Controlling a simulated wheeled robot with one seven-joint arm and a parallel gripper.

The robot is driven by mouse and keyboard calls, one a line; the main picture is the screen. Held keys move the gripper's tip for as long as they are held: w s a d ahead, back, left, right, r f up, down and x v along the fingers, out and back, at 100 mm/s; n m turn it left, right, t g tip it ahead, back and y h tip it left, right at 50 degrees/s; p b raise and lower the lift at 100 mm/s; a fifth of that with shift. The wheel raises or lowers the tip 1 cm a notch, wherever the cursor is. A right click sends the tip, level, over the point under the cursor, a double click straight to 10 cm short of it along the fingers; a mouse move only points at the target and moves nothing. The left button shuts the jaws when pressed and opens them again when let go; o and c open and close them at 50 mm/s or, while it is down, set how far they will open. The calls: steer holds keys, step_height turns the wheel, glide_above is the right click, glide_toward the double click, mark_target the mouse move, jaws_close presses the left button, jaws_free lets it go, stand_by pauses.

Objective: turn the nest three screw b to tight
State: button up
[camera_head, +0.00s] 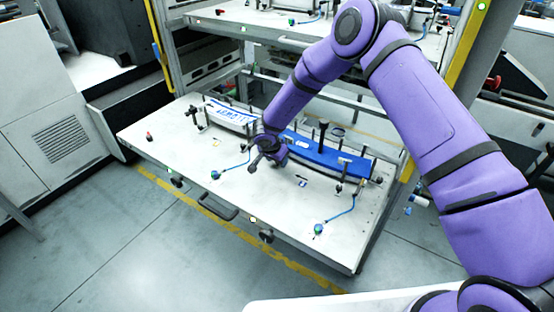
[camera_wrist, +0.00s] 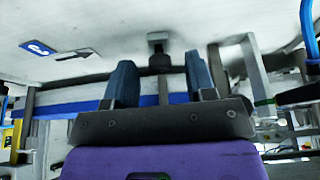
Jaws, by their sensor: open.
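My gripper (camera_head: 266,150) is over the drawn-out white shelf in the head view, at the left end of the long blue part (camera_head: 330,155). In the wrist view my gripper (camera_wrist: 160,85) is open, with one dark finger on each side. A black screw head (camera_wrist: 159,63) with a grey block above it shows between the fingers, apart from both. I cannot tell from its looks whether it is screw b. A blue strip, likely the blue part (camera_wrist: 66,109), runs behind the fingers. A blue mark (camera_wrist: 38,47), perhaps a number, lies on the white surface. My arm hides part of the nest.
A white part with blue lettering (camera_head: 230,114) sits in a nest at the left. A tall black post (camera_head: 322,132) rises by the blue part. Blue cables (camera_head: 340,215) and clamps stand around.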

steer(key=shift+r, duration=0.1)
steer(key=v, duration=1)
steer(key=shift+r, duration=0.25)
steer(key=shift+a, duration=0.1)
